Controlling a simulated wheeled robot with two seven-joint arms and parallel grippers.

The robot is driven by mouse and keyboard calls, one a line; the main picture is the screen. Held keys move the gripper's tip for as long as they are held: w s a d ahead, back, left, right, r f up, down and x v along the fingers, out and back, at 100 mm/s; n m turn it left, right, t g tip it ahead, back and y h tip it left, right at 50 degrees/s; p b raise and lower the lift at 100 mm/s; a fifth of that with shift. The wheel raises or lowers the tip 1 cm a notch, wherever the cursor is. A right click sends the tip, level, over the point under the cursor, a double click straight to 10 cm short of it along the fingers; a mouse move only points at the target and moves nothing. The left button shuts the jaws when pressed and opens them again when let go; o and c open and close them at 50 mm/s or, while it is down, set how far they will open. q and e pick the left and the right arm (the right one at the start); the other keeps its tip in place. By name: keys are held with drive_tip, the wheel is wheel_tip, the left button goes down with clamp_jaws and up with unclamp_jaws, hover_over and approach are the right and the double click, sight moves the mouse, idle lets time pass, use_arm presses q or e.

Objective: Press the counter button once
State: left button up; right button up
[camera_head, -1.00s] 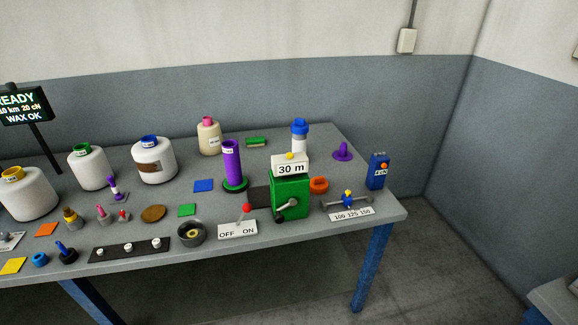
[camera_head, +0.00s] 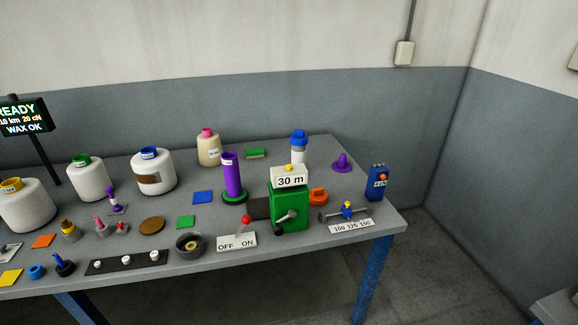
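A green box (camera_head: 289,212) with a crank on its front stands near the table's front edge, right of centre. It carries a white sign reading "30 m" (camera_head: 290,181), with a small yellow button (camera_head: 289,168) on top. A blue box (camera_head: 377,184) with an orange button (camera_head: 383,175) and a small label stands at the table's right end. I cannot tell for sure which of the two is the counter. Neither of my grippers is in view, and nothing touches either button.
The grey table (camera_head: 330,152) also holds a red-knobbed OFF/ON lever (camera_head: 246,219), a purple tube (camera_head: 232,176), a dark round cup (camera_head: 190,244), a slider with "100 125 150" (camera_head: 351,226), and white bobbins (camera_head: 153,172). A READY display (camera_head: 24,115) stands at left.

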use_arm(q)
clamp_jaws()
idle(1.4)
